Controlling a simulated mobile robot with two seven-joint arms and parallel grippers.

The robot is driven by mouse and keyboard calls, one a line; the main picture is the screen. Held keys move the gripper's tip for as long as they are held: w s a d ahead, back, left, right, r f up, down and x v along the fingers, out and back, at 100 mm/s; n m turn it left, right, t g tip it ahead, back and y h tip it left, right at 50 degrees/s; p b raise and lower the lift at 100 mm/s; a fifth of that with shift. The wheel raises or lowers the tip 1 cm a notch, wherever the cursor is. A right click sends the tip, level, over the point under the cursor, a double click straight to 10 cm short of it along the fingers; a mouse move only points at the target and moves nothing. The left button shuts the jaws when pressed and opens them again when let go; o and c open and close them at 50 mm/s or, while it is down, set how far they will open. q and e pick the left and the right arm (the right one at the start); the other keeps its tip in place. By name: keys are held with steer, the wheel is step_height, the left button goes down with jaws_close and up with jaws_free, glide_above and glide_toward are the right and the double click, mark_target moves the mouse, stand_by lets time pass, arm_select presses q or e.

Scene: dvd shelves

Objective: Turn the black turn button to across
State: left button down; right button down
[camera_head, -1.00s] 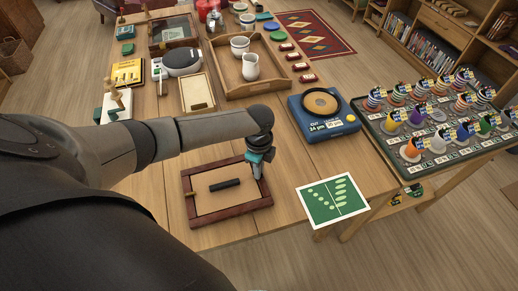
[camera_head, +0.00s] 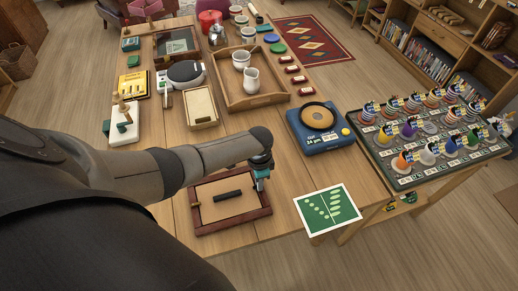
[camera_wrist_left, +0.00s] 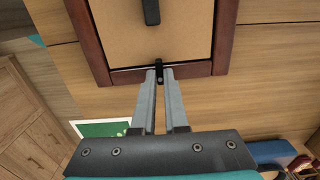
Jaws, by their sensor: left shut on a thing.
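A picture frame with a dark red-brown wooden rim (camera_head: 238,225) lies back-up on the table, with a tan backing board (camera_head: 215,212). A black bar (camera_head: 228,196) lies across the board's middle; its end also shows in the wrist view (camera_wrist_left: 151,10). The small black turn button (camera_wrist_left: 159,68) sits at the board's edge by the rim. My left gripper (camera_head: 260,186) is at the frame's right side, its fingertips (camera_wrist_left: 159,76) shut on the button. The fingers partly hide the button, and its exact angle is hard to tell. My right gripper is not in view.
A brass-coloured piece (camera_head: 195,196) sits at the frame's left side. A green-and-white card (camera_head: 328,208) lies to the right.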

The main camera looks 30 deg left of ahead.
arm_select(q)
steer(key=shift+n, duration=0.3)
steer(key=c, duration=0.9)
jaws_free()
steer(key=shift+c, duration=0.2)
steer(key=shift+r, duration=0.1)
step_height(320, 180, up, 15)
steer(key=p, duration=0.4)
steer(key=shift+p, duration=0.4)
